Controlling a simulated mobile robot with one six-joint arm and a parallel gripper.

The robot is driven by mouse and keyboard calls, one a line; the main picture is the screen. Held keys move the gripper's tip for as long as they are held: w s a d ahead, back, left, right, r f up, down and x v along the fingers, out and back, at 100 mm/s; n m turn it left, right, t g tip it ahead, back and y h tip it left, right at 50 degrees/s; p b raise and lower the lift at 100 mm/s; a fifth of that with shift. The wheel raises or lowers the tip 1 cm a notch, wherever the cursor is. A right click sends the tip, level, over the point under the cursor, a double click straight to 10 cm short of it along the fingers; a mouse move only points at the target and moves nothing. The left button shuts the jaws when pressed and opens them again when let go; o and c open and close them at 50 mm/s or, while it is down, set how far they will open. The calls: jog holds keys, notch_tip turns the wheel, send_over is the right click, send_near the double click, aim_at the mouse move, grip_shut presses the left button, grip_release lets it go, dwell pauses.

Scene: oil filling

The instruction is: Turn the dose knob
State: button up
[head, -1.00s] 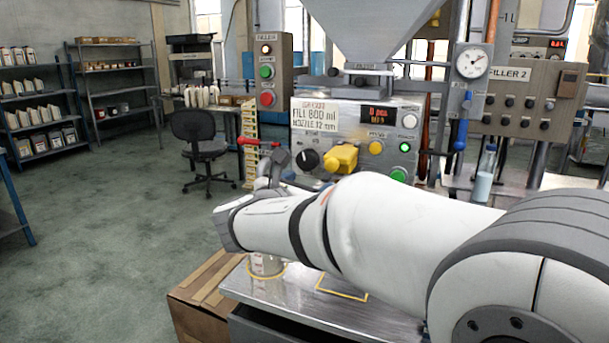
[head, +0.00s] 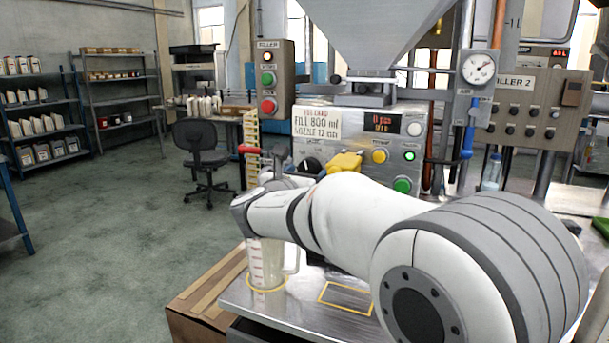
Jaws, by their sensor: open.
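The filler panel (head: 391,130) stands behind my arm, with a card reading FILL 800 ml, NOZZLE 12 mm. A black round knob (head: 312,166) sits at its lower left, partly covered by my arm. Beside it is a bulky yellow handle or knob (head: 346,161), its lower edge also covered. No label shows that tells which one is the dose knob. My white arm stretches across the front, its wrist just below and left of the knobs.
A clear measuring jug (head: 266,264) stands within a yellow ring on the metal table (head: 240,296). A red-handled lever (head: 249,149) juts out left of the panel. A red, green and white button box (head: 274,85) is above. Open floor lies left, with a chair (head: 199,150).

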jog(key=c, duration=1)
jog(key=shift+b, duration=0.35)
jog(key=shift+w+a+r+m+b, duration=0.1)
jog(key=shift+m+b, duration=8.7)
jog(key=shift+b, duration=0.15)
jog(key=shift+r, duration=0.1)
